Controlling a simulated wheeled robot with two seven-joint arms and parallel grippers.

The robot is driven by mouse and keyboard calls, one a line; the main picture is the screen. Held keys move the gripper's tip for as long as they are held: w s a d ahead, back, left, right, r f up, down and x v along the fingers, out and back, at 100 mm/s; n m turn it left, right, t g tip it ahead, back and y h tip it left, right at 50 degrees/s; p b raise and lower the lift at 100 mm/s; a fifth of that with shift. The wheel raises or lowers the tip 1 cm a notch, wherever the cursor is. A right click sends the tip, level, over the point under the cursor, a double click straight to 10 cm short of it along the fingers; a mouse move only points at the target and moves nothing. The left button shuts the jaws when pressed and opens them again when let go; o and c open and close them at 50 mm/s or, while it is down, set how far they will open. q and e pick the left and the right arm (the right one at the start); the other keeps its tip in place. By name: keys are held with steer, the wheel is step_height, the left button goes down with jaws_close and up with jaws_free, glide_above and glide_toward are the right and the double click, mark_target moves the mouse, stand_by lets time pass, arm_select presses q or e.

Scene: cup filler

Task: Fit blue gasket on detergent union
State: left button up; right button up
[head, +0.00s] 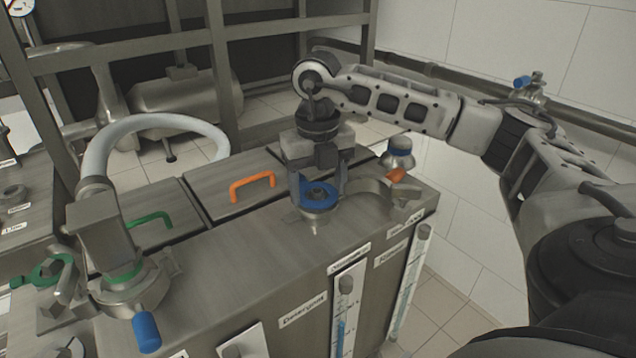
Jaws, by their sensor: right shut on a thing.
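The gripper points straight down and is shut on the ring. A metal union (317,213) on the tank top is right under the gasket, mostly hidden by it. I cannot tell whether the ring touches the union's face or is just above it. The word Detergent is on a label (303,310) on the tank's front face. My left gripper is not in view.
An open metal clamp (366,194) lies right of the union. Behind it stands a fitting (398,152) with a blue band. An orange handle (252,186) and a green handle (150,220) rise from the lids. A hose coupling (107,232) stands at left.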

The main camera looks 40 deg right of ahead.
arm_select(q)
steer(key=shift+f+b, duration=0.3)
arm_select(e)
steer(key=shift+s+f, duration=0.1)
steer(key=shift+f, duration=0.45)
steer(key=o, duration=1)
steer(key=shift+o, duration=0.2)
steer(key=shift+a+f, duration=0.1)
steer(key=shift+a, duration=0.1)
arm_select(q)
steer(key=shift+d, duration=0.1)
arm_select(e)
steer(key=shift+s, duration=0.1)
steer(key=shift+r, duration=0.4)
arm_select(q)
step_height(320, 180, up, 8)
steer(key=p, duration=1)
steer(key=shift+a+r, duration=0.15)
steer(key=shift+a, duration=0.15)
arm_select(e)
step_height(320, 180, up, 21)
steer(key=shift+d, duration=0.35)
